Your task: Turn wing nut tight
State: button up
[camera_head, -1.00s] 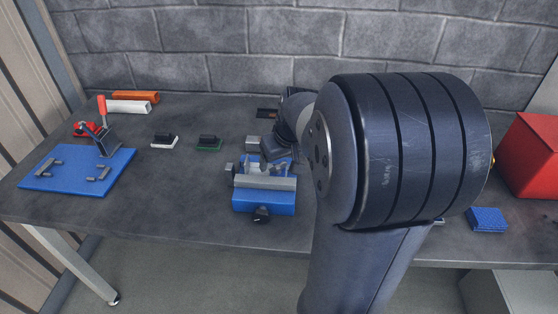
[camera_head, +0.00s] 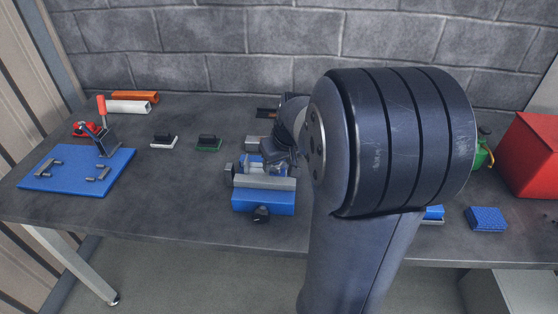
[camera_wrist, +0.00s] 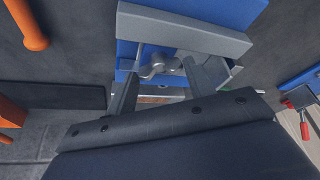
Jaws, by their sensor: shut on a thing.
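The blue fixture (camera_head: 264,203) with a grey bar across it stands mid-table in the head view. In the wrist view its grey bar (camera_wrist: 185,30) lies across the top. A grey metal wing nut (camera_wrist: 157,66) sits just below the bar. My gripper (camera_wrist: 163,72) has one finger on each side of the wing nut and is shut on it. Exact contact of the fingertips is hard to see. In the head view my gripper (camera_head: 277,157) is over the back of the fixture, and the wing nut is hidden there.
A blue plate (camera_head: 75,173) with a red-handled clamp (camera_head: 102,110) is at the left. A red bin (camera_head: 530,155) and blue block (camera_head: 487,219) are at the right. The table's front left is clear.

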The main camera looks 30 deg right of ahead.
jog(key=shift+a+m, duration=0.1)
jog(key=shift+m, duration=0.2)
jog(key=shift+a+m+h+p, duration=0.1)
jog(key=shift+m+h+p, duration=0.35)
jog(key=shift+m, duration=0.75)
jog(key=shift+w+a+m+g+h+b, duration=0.1)
jog(key=shift+m+g+h+b, duration=0.5)
jog(key=shift+m, duration=1)
jog(key=o, duration=1)
jog(key=v, duration=1)
jog(key=shift+s+a+r+p, duration=0.2)
jog(key=shift+s+r+p, duration=0.1)
jog(key=shift+s, duration=0.05)
